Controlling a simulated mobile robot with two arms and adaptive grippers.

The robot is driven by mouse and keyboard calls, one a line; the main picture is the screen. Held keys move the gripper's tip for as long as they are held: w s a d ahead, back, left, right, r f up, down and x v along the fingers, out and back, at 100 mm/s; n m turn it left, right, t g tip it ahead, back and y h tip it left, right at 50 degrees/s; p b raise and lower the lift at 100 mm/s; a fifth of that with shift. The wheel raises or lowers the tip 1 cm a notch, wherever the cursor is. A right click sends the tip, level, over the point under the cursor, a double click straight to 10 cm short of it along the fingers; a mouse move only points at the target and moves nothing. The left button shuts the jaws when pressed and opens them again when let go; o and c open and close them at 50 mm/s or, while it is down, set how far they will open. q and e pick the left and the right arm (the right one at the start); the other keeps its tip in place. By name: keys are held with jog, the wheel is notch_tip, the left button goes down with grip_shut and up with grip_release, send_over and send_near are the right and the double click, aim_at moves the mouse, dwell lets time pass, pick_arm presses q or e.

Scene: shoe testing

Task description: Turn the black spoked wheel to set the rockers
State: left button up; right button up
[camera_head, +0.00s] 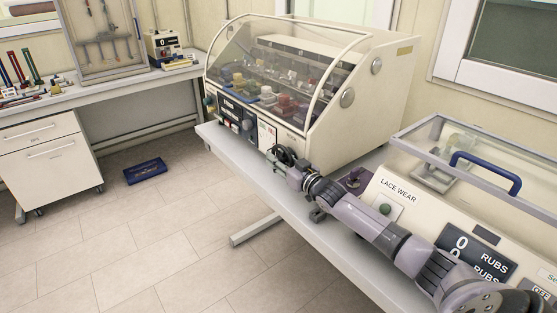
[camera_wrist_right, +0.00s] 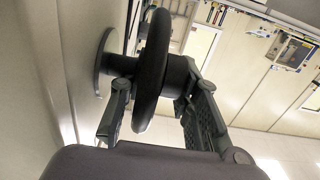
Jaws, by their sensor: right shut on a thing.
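The black wheel (camera_head: 284,155) is on the front right end of the cream machine with the clear curved hood. It is small in the head view, and my gripper partly covers it. In the right wrist view the wheel (camera_wrist_right: 152,72) shows nearly edge-on, with its shaft running to a round plate on the pale panel; its spokes cannot be made out. My right gripper (camera_head: 296,167) is at the wheel, its fingers on either side of it and shut on it. The rockers under the hood are too small to read. My left gripper is out of view.
The cream hooded machine (camera_head: 388,80) stands on a long grey bench (camera_head: 231,151). A lace wear tester (camera_head: 400,190) with a blue handle is to the right, beside my right arm. A blue tray (camera_head: 145,171) lies on the floor. The tiled floor at left is mostly clear.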

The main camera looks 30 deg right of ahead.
jog(key=shift+a+f, duration=0.15)
jog(key=shift+a, duration=0.05)
jog(key=c, duration=0.4)
jog(key=shift+r+g+p, duration=0.2)
jog(key=shift+g+p, duration=0.1)
jog(key=shift+p, duration=0.4)
jog(key=g+p, duration=0.1)
jog(key=p, duration=0.1)
jog(key=g+p, duration=0.1)
jog(key=p, duration=0.2)
jog(key=g+p, duration=0.2)
jog(key=shift+w+r, duration=0.25)
jog(key=shift+r, duration=0.05)
jog(key=g+p, duration=0.1)
jog(key=g, duration=0.1)
jog(key=shift+w+a+f+g+p, duration=0.1)
jog(key=shift+a+f+g+p, duration=0.05)
jog(key=shift+f+g+p, duration=0.2)
jog(key=shift+a+f+g, duration=0.1)
jog(key=shift+f+g, duration=0.2)
jog(key=shift+g, duration=0.85)
jog(key=shift+f+p, duration=0.15)
jog(key=shift+p, duration=0.15)
jog(key=o, duration=0.8)
jog(key=shift+c, duration=0.2)
jog(key=shift+o, duration=1.1)
jog(key=shift+a+h, duration=0.1)
jog(key=shift+h, duration=0.2)
